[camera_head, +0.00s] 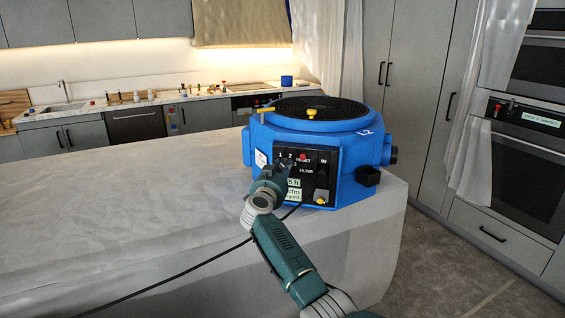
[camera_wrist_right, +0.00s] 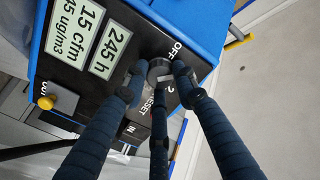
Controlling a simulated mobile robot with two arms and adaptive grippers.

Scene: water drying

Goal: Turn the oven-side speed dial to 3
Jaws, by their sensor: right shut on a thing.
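The blue air machine (camera_head: 262,140) stands on the covered counter, with a black control panel (camera_head: 322,158) on its front. My right gripper (camera_head: 278,170) is at the left part of that panel and hides the dial in the head view. In the right wrist view the grey round speed dial (camera_wrist_right: 159,71) sits between the fingers of my right gripper (camera_wrist_right: 158,79), which are closed around it. The labels OFF and 2 show beside the dial; its pointer setting is not clear to me. My left gripper is not in view.
Two pale displays (camera_wrist_right: 88,36) sit beside the dial, with a yellow knob (camera_wrist_right: 44,103) beyond. A black cable (camera_head: 215,259) runs over the plastic-covered counter (camera_head: 110,215). The counter's left part is clear. Wall ovens (camera_head: 520,150) stand at the right.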

